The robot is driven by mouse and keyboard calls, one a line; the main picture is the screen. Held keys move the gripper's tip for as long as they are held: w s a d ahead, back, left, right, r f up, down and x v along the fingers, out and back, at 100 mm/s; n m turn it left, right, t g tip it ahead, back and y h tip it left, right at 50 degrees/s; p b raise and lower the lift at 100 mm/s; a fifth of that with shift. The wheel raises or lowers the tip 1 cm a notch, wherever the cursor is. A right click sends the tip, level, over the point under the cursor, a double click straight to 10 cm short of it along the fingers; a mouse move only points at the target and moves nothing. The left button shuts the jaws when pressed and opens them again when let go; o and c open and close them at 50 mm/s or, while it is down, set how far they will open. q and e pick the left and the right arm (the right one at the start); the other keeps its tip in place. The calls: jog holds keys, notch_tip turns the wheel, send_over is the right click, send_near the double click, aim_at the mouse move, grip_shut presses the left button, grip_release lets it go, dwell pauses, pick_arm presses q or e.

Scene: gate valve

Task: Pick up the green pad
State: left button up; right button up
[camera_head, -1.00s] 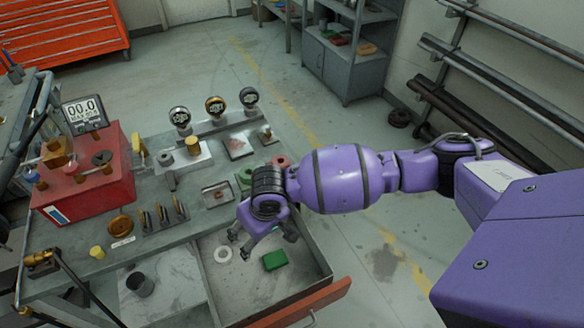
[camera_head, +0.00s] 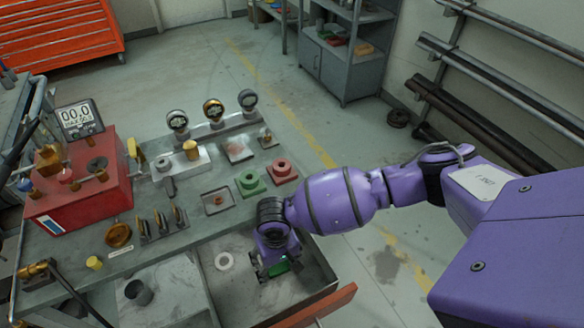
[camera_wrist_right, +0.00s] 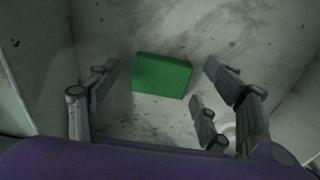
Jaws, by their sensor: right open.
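The green pad (camera_wrist_right: 161,75) is a flat rectangular block lying on the floor of the open drawer (camera_head: 318,270). In the right wrist view it lies between and slightly beyond my open fingers, with a gap on both sides. My right gripper (camera_head: 277,268) points down into the drawer, above the pad; it also shows in the right wrist view (camera_wrist_right: 160,85). In the head view the gripper partly covers the pad (camera_head: 279,269). My right gripper is open and empty. My left gripper is not in view.
A white ring (camera_head: 225,261) lies in the drawer, left of my gripper. The drawer's orange-red front (camera_head: 318,305) is at the lower right. On the bench above stand green (camera_head: 250,183) and red (camera_head: 282,170) flanged parts, a small tray (camera_head: 216,201) and a red box (camera_head: 80,190).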

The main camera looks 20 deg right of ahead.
jog(key=shift+w+a+r, duration=0.1)
jog(key=shift+w+r, duration=0.05)
jog(key=shift+w, duration=0.05)
jog(key=shift+c, duration=0.3)
